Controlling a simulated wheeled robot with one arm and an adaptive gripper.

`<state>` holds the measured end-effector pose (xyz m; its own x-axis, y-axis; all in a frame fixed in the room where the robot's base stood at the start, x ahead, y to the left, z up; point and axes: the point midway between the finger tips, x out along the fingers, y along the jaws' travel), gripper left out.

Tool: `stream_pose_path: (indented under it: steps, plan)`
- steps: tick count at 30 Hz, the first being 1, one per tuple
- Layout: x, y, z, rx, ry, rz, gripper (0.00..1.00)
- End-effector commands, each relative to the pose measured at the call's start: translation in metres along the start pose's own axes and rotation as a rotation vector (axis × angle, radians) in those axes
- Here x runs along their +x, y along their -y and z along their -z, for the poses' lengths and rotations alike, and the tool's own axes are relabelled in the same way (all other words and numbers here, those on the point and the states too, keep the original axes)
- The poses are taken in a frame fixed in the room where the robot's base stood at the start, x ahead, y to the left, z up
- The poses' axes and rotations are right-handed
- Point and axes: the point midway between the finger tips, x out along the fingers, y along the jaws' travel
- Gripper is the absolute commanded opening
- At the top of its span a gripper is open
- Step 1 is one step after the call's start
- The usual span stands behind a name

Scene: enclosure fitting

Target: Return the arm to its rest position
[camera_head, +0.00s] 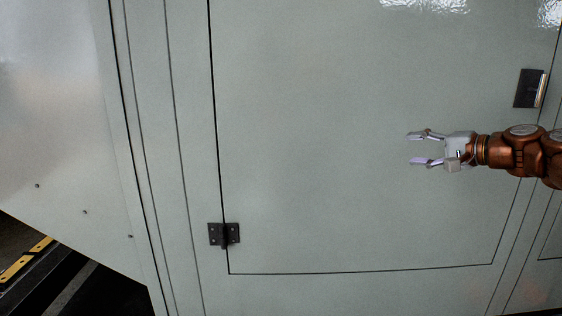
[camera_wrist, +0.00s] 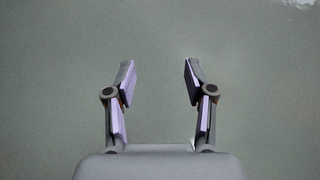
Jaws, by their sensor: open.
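My gripper (camera_head: 415,148) is open and empty in the head view, at the end of my copper-coloured arm, which comes in from the right edge. Its fingers point left, in front of a large grey-green door panel (camera_head: 320,130). The wrist view shows both fingers of my gripper (camera_wrist: 158,75) spread apart with nothing between them. Behind them is only the plain panel surface (camera_wrist: 60,80). I cannot tell how far the fingertips are from the panel.
The door looks shut. A dark hinge (camera_head: 224,234) is at its lower left, and a dark latch or handle (camera_head: 529,88) is at the upper right, above my arm. A pale side panel (camera_head: 50,100) stands at left. A yellow-and-black strip (camera_head: 25,262) lies on the dark floor at lower left.

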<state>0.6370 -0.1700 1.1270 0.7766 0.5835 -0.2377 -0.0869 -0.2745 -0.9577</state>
Motion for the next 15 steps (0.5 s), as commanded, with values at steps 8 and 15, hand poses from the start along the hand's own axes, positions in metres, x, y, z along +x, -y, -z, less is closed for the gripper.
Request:
stream_pose_path:
  steps: [8, 15]
  plan:
    - [0.047, 0.004, -0.142, -0.153, 0.266, -0.164, 0.54]
    - [0.053, -0.032, -0.253, -0.281, 0.458, -0.348, 0.54]
